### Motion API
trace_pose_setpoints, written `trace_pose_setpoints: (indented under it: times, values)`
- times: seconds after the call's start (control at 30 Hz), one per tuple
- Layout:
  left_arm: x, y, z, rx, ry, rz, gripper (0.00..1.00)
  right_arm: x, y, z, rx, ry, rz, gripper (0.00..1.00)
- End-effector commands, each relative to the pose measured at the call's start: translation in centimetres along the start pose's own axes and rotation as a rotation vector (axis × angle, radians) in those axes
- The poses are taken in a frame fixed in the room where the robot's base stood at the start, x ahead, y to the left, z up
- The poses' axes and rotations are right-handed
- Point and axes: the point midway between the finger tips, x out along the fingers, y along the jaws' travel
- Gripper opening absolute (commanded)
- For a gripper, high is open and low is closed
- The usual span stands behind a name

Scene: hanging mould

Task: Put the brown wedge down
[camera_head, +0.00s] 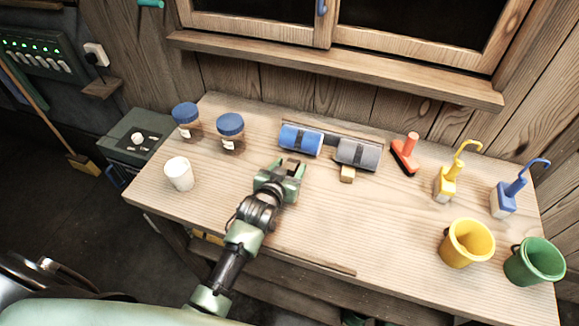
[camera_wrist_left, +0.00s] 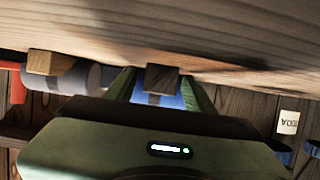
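My left gripper (camera_head: 290,172) is low over the workbench, at the near side of the blue roller (camera_head: 301,140). The brown wedge (camera_wrist_left: 162,78) shows between its two green fingers in the left wrist view, by the blue roller's side. A gap shows beside the wedge, so the fingers appear open around it. In the head view the fingers largely hide the wedge. The wedge seems low at the tabletop, though its contact is hard to see. A paler wooden wedge (camera_head: 347,174) sits against the grey roller (camera_head: 357,154). My right gripper is not in view.
Two blue-lidded jars (camera_head: 230,133) and a white cup (camera_head: 179,174) stand left on the workbench (camera_head: 330,225). Right are a red-handled tool (camera_head: 406,153), yellow (camera_head: 447,184) and blue (camera_head: 508,197) hooked tools, and yellow (camera_head: 467,243) and green (camera_head: 535,261) buckets. The front middle is mostly clear.

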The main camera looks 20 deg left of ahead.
Motion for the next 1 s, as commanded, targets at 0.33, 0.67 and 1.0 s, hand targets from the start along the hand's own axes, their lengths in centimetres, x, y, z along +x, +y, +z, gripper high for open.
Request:
trace_pose_setpoints:
  times: [0.33, 0.67, 1.0]
  values:
    - [-2.1, 0.0, -0.1, 0.000, 0.000, 0.000, 0.54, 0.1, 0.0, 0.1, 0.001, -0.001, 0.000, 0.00]
    - [-9.0, 0.0, -0.1, 0.001, -0.001, 0.000, 0.54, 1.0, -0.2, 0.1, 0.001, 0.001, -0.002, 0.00]
    - [-12.1, 0.0, -0.3, 0.001, 0.000, 0.000, 0.54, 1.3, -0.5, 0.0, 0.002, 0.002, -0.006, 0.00]
